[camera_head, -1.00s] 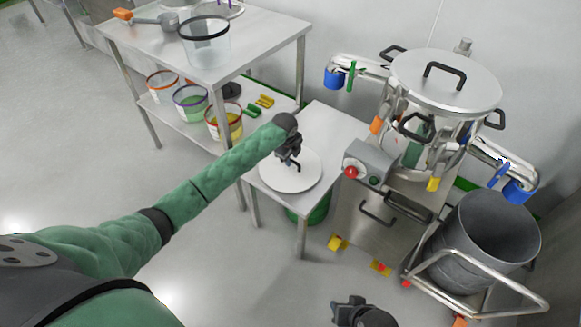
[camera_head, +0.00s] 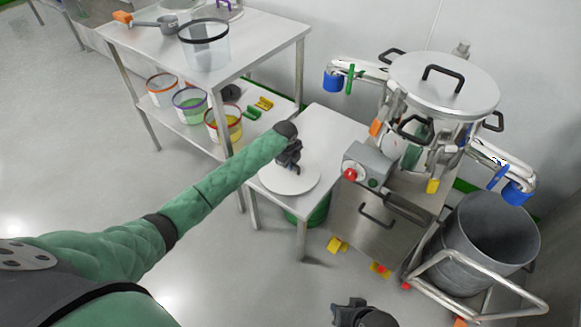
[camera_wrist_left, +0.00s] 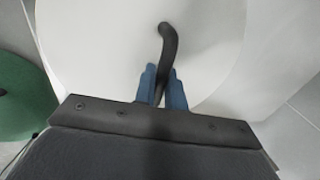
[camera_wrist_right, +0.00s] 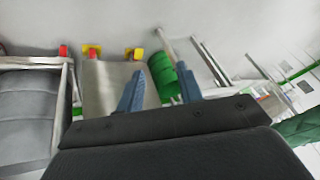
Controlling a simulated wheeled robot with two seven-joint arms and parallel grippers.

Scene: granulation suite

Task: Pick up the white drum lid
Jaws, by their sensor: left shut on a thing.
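The white drum lid (camera_head: 287,181) is a flat white disc at the small metal side table in the head view. It fills much of the left wrist view (camera_wrist_left: 110,45), where its black bar handle (camera_wrist_left: 168,45) runs between my left fingers. My left gripper (camera_head: 294,167) is above the lid and shut on that handle; the blue fingers (camera_wrist_left: 164,88) sit on both sides of it. Whether the lid touches the table cannot be told. My right gripper (camera_wrist_right: 162,90) is open and empty, its fingers well apart, low at the bottom of the head view.
The side table (camera_head: 330,135) stands between a shelf table (camera_head: 265,45) with several tubs and the steel machine (camera_head: 440,85). A green drum (camera_head: 318,212) is under the side table. A grey bin (camera_head: 485,235) on a tubular frame stands at right. The floor at left is clear.

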